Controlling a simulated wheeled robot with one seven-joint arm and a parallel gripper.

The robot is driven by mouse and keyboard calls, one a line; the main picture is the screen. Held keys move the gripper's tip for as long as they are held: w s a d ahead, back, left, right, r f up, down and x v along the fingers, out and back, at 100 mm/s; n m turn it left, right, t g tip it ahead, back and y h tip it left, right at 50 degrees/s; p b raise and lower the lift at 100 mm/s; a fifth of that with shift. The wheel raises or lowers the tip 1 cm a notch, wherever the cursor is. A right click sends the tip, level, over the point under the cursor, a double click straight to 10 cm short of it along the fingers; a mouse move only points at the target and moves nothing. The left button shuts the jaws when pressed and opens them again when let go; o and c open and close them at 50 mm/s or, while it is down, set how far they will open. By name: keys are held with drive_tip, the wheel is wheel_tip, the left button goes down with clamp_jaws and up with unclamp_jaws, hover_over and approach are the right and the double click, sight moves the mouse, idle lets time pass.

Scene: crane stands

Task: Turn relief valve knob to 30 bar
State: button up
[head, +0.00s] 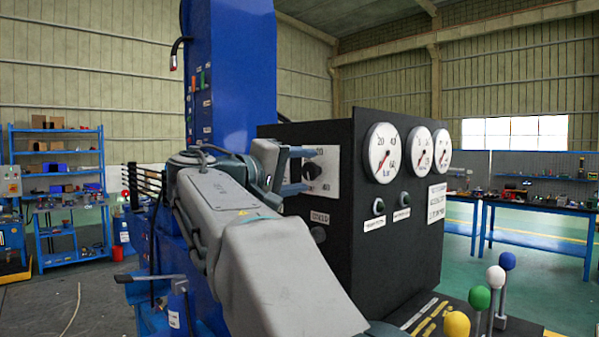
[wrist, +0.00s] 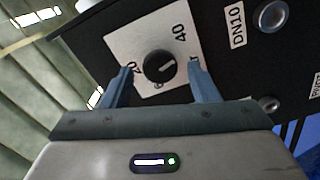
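The relief valve knob (head: 312,172) is a round black knob on a white scale plate (head: 326,164) on the side of a black panel box. My gripper (head: 303,170) is in front of the plate. In the wrist view its two blue-grey fingers (wrist: 160,68) are apart, one on each side of the knob, with visible gaps. I cannot tell whether the tips reach the knob's depth.
The black box (head: 400,255) carries round pressure gauges (head: 383,153) and small round fittings (head: 378,207). Levers with coloured balls (head: 496,277) stand at the front right. A blue column (head: 230,75) rises behind. Blue shelves (head: 56,160) and a workbench (head: 535,208) stand farther off.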

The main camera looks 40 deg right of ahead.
drive_tip(key=s+a+b, duration=0.1)
drive_tip(key=a+b, duration=0.1)
drive_tip(key=a, duration=1.1)
drive_tip(key=shift+a, duration=0.4)
